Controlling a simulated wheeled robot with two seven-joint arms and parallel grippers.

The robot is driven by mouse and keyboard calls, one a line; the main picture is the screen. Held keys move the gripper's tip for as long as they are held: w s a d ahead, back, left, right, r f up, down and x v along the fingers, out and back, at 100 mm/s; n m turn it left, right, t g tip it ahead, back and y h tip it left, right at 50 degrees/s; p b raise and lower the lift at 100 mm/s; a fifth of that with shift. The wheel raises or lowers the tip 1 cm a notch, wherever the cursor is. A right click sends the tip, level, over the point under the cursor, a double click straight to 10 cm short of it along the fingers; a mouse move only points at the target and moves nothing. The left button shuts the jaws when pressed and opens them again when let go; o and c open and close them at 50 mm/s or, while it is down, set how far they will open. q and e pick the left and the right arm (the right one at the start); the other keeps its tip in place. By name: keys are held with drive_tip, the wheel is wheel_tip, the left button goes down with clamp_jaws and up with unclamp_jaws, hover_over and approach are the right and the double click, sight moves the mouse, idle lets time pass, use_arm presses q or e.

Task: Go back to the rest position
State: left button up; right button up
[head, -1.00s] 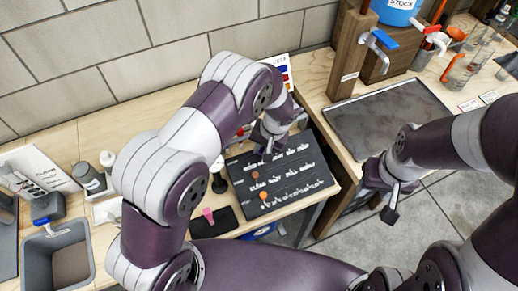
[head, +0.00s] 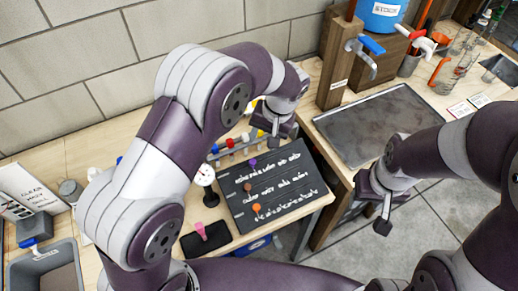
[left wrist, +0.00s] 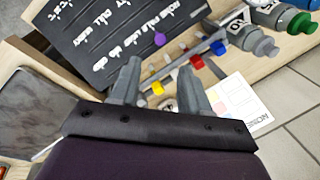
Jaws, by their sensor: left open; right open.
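My left gripper (head: 275,132) is at the back edge of the black board, above the wooden bench. In the left wrist view its two grey fingers (left wrist: 160,85) stand apart with nothing between them. Beyond them lie the black board (left wrist: 85,15) and a rail with coloured clips. My right gripper (head: 384,210) hangs at the right, in front of the bench edge and over the floor. Its fingers are small in the head view, and I see nothing held in it.
The black board (head: 305,195) carries white lettering and coloured knobs. A gauge (head: 205,175) and a black pad with a pink tag (head: 212,242) stand left of it. A grey tray (head: 365,125) lies at right. A grey bin (head: 50,270) is at lower left.

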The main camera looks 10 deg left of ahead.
use_arm(q)
drive_tip(key=shift+d+r, duration=0.1)
drive_tip(key=shift+r, duration=0.25)
drive_tip(key=s+a+r+n+t+h, duration=0.1)
drive_tip(key=s+a+r+h, duration=0.1)
drive_tip(key=s+a, duration=1)
drive_tip(key=s, duration=0.3)
drive_tip(key=shift+s+a+n+h, duration=0.3)
drive_tip(key=shift+s+a+h, duration=0.05)
drive_tip(key=shift+h, duration=0.05)
drive_tip(key=shift+r, duration=0.1)
idle(2.0)
